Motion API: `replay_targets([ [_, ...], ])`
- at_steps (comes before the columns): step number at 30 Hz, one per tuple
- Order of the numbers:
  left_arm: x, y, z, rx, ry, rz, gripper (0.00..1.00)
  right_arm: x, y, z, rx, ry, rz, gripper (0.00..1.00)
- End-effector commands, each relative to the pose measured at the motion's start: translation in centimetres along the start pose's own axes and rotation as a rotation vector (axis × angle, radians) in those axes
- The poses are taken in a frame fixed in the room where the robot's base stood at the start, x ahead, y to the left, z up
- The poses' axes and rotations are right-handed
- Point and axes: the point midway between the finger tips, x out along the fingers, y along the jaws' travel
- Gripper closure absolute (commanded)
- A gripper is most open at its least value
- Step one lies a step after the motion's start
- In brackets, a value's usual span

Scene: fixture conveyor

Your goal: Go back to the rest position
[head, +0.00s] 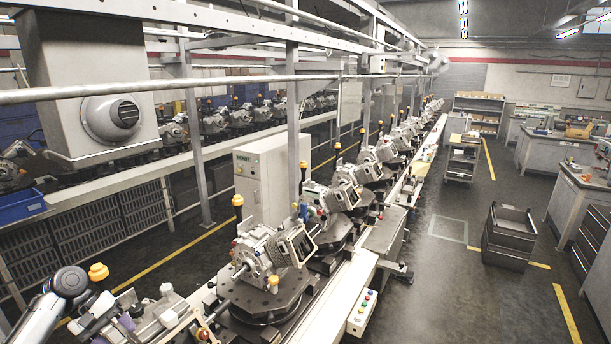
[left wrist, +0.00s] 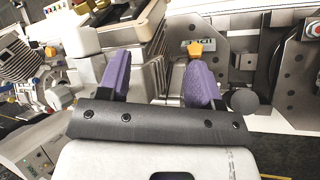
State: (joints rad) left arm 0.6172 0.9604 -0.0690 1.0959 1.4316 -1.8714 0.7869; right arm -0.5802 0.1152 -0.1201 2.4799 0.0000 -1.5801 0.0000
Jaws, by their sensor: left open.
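My left gripper (left wrist: 157,76) shows in the left wrist view with its two purple finger pads spread apart. It is open, and nothing is clamped between the pads. Pale and dark machine surfaces lie beyond the fingers, with an orange knob (left wrist: 195,48) near the right pad. In the head view my left arm comes in at the lower left corner, beside the near end of the conveyor line. The gripper itself is hard to make out there among the fixture parts. My right gripper is in neither view.
A metal housing (head: 262,246) sits on a dark round fixture (head: 262,290), with several more behind it along the conveyor. A button box (head: 362,312) stands at the conveyor's right edge.

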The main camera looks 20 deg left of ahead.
Motion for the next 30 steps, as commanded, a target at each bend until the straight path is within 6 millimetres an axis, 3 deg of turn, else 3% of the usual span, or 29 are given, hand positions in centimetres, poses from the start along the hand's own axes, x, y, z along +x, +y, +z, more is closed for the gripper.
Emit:
replay_targets([
  [5,-2.0,2.8,-0.7,0.438,0.339,-0.207,0.41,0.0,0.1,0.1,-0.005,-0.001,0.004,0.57],
  [8,-2.6,5.7,0.1,0.677,0.513,-0.331,0.41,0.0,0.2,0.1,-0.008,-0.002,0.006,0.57],
  [11,-2.2,9.2,2.1,0.912,0.683,-0.455,0.41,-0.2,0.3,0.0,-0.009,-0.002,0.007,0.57],
  [15,1.1,12.7,7.1,1.190,0.877,-0.598,0.41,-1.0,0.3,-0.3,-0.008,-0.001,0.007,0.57],
  [17,3.1,13.4,9.9,1.277,0.945,-0.627,0.41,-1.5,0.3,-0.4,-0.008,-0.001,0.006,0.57],
  [20,7.0,13.1,15.5,1.363,1.028,-0.616,0.41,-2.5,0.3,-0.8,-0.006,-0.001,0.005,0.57],
  [23,10.4,11.2,20.6,1.388,1.043,-0.567,0.41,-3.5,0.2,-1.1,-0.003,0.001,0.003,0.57],
  [30,17.7,3.9,30.3,1.355,0.834,-0.427,0.41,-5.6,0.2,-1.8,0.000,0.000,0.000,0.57],
])
